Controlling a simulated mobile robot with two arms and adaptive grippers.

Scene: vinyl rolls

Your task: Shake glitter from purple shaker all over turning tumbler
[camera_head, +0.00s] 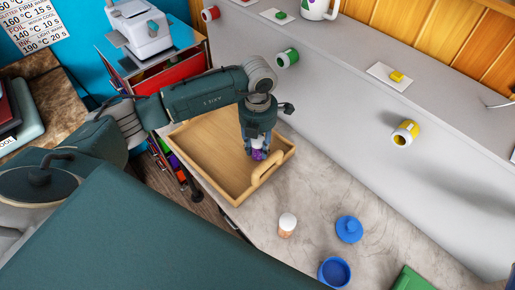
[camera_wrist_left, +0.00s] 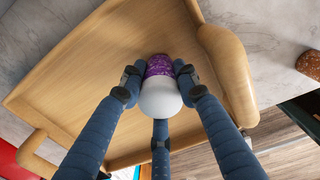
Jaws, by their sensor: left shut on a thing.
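My left gripper (camera_head: 257,148) points down over the right end of a wooden tray (camera_head: 212,137). Its fingers are shut on the purple shaker (camera_head: 257,154), whose purple glitter part shows below the fingertips. In the left wrist view the purple shaker (camera_wrist_left: 159,66) sits between the three blue fingers (camera_wrist_left: 158,82), its white end towards the camera. The tray (camera_wrist_left: 75,75) lies behind it there; I cannot tell whether the shaker touches its floor. I see no turning tumbler in either view. My right gripper is not in view.
A copper-brown shaker with a white top (camera_head: 286,226) stands right of the tray, near a blue lid (camera_head: 349,229) and a blue round dish (camera_head: 334,271). A green item (camera_head: 412,280) lies at the bottom edge. Red, green and yellow rolls (camera_head: 405,134) stick out of the grey panel.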

